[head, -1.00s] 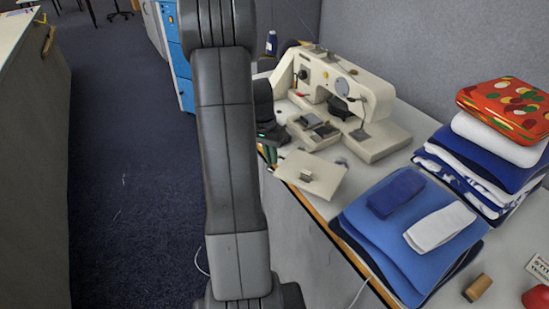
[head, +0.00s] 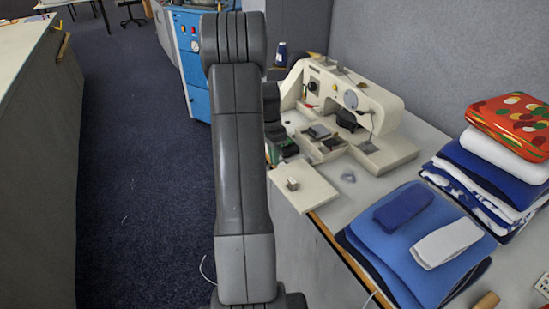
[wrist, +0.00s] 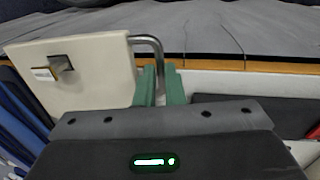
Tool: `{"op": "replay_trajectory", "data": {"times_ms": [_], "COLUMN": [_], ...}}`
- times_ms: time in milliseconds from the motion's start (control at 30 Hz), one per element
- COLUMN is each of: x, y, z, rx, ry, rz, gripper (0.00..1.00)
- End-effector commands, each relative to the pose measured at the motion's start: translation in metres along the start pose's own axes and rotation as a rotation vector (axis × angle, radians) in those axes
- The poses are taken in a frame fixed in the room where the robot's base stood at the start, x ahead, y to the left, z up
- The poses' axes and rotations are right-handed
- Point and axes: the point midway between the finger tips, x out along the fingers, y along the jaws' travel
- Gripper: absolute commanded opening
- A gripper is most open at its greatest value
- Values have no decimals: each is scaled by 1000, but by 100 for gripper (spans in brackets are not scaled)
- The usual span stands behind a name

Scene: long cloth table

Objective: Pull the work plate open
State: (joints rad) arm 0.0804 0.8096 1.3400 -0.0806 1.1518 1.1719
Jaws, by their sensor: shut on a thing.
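The work plate (head: 305,188) is a flat cream slab with a small metal block on top. In the head view it sits in front of the sewing machine (head: 350,100), swung out from it and reaching over the table's front edge. In the wrist view the plate (wrist: 95,95) fills the left side, with a bent metal bar (wrist: 150,40) at its edge. My gripper (wrist: 161,85) has its green fingers shut on this bar. In the head view my arm hides most of the gripper.
A folded blue cloth stack (head: 415,240) lies right of the plate. Another stack with a red patterned cushion (head: 512,122) is behind it. A blue cabinet (head: 193,60) stands at the back. The carpet aisle (head: 145,170) to the left is clear.

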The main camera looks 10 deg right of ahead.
Motion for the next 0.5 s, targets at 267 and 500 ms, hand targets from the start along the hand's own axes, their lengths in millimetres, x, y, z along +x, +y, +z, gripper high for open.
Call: {"op": "replay_trajectory", "data": {"times_ms": [267, 500], "x": [-2, -2], "y": [-5, -5], "z": [-3, -3], "rx": [40, 47], "ry": [-5, -7], "rz": [-2, -1], "gripper": [0, 0]}}
